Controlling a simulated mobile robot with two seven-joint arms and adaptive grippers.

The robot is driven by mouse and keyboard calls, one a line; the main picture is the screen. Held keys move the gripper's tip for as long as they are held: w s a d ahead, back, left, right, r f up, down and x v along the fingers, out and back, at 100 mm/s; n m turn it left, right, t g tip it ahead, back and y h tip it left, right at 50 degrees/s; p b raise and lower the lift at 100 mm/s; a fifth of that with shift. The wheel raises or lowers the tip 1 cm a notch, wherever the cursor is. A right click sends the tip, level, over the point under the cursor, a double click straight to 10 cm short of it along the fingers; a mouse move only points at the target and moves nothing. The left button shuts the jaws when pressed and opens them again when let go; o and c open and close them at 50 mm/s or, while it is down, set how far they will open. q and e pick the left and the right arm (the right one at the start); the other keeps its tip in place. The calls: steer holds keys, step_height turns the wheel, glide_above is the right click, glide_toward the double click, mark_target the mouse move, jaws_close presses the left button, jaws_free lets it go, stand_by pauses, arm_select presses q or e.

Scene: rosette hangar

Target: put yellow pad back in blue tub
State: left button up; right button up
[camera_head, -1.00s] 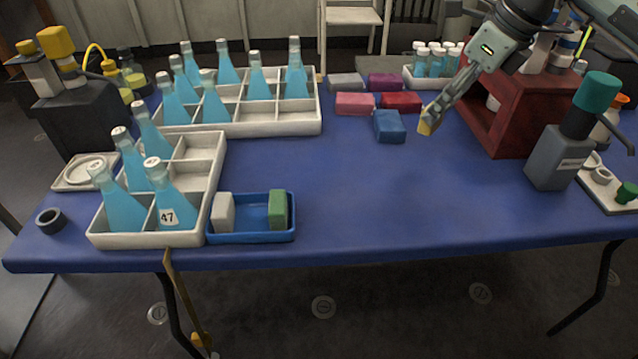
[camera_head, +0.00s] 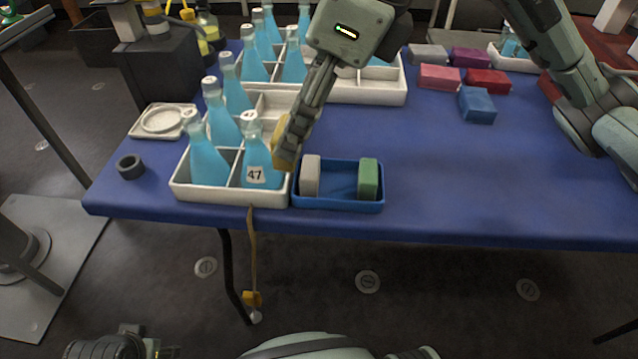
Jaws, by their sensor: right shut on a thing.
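The blue tub (camera_head: 338,203) sits near the front edge of the table. A grey pad (camera_head: 309,176) stands at its left end and a green pad (camera_head: 368,178) at its right end, with bare floor between them. My right gripper (camera_head: 288,150) is shut on the yellow pad (camera_head: 284,156). It holds the pad just left of and behind the tub, close to the bottle marked 47 (camera_head: 258,165). The fingers hide part of the pad. I cannot tell whether the pad touches the bottle or crate. My left gripper is not clearly in view.
A white divided crate (camera_head: 222,196) with several blue bottles adjoins the tub's left side. A second crate (camera_head: 385,92) stands behind. Loose pads, including a blue one (camera_head: 477,105), lie at the back right. The table's right front (camera_head: 480,190) is clear.

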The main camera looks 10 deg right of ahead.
mark_target(274, 132)
steer(key=s+a, duration=0.1)
steer(key=a+n, duration=0.1)
steer(key=a, duration=0.1)
steer(key=shift+s, duration=0.4)
steer(key=w+d+f, duration=0.1)
steer(key=d+f, duration=0.1)
steer(key=d, duration=0.1)
steer(key=w+d+f, duration=0.2)
steer(key=d, duration=0.1)
steer(key=w+d+f, duration=0.1)
steer(key=d+f, duration=0.1)
steer(key=d, duration=0.2)
steer(key=shift+w+d+f, duration=0.1)
steer(key=shift+w+f, duration=0.2)
step_height(274, 132, down, 3)
steer(key=shift+f, duration=0.15)
arm_select(q)
steer(key=shift+w+a+r, duration=0.15)
steer(key=shift+a+r, duration=0.25)
steer(key=shift+r, duration=0.05)
arm_select(e)
steer(key=shift+f, duration=0.3)
steer(key=shift+f, duration=0.1)
